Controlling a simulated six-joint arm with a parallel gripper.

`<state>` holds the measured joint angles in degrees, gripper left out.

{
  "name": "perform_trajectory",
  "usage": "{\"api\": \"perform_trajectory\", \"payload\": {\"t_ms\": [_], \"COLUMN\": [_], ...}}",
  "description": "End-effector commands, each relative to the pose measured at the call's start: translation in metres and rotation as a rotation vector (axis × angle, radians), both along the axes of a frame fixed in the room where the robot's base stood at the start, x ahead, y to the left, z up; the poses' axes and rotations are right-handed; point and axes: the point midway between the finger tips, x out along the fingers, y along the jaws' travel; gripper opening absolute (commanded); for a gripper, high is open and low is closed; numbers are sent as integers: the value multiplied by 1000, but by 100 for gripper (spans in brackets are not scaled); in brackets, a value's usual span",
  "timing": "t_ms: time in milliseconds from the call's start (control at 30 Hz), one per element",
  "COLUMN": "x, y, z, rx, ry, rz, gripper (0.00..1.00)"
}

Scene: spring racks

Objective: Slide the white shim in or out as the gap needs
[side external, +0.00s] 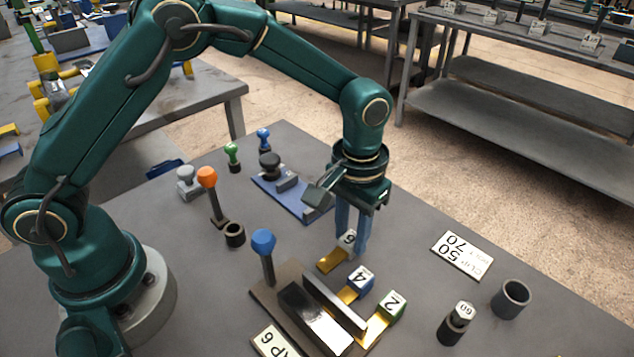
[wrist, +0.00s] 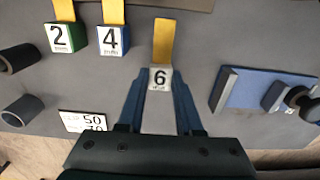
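The white shim (side external: 347,239), marked 6, has a brass tongue that also shows in the wrist view (wrist: 163,42). Its tongue points toward the dark metal fixture (side external: 334,305), with its tip short of the fixture's edge in the wrist view. My gripper (side external: 352,235) points down with its blue fingers close on both sides of the white block, and appears shut on it. The blue shim (side external: 358,280), marked 4, and the green shim (side external: 392,305), marked 2, have their tongues reaching to the fixture. A card (side external: 270,341) reading about "GAP 6" is partly cut off.
A blue-topped lever (side external: 263,243) stands at the fixture. A blue plate (side external: 290,196) with a black knob lies behind. A card (side external: 463,256) showing 50 and 70, a dark cup (side external: 511,299) and a weight marked 60 (side external: 456,325) stand at right. Bare table lies between.

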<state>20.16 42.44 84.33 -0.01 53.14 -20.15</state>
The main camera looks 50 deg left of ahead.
Motion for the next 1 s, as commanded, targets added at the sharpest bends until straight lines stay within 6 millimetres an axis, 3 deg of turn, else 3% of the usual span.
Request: {"api": "perform_trajectory", "payload": {"t_ms": [33, 67, 1000], "x": [0, 0, 0], "y": [0, 0, 1], "z": [0, 0, 1], "rx": [0, 0, 1], "ry": [0, 0, -1], "rz": [0, 0, 0], "gripper": [8, 0, 0]}}
